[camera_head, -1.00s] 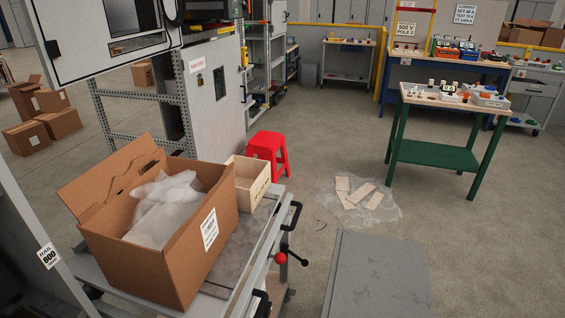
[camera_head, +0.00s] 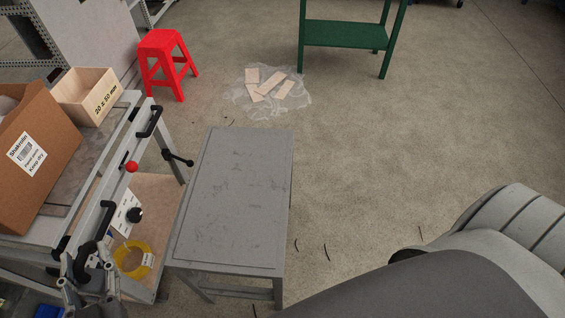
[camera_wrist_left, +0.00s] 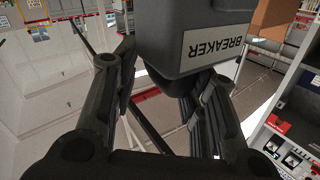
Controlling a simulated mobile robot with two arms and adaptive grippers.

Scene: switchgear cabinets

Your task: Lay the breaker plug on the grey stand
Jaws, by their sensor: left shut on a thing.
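The breaker plug (camera_wrist_left: 200,30) is a dark grey block with a white "BREAKER" label, which reads upside down in the left wrist view. My left gripper (camera_wrist_left: 160,85) is shut on it, with dark fingers on both sides; the plug's upper part is cut off by the frame. In the head view my left gripper (camera_head: 88,275) is low at the left, beside the cart and left of the grey stand; the plug is hard to make out there. The grey stand (camera_head: 235,195) is a low, flat-topped table with a bare, scuffed top. My right gripper is out of view.
A cart with black handles and a red knob (camera_head: 131,167) stands left of the stand, carrying a cardboard box (camera_head: 40,150) and a wooden box (camera_head: 88,98). A red stool (camera_head: 166,60) and boards on plastic (camera_head: 265,85) lie beyond.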

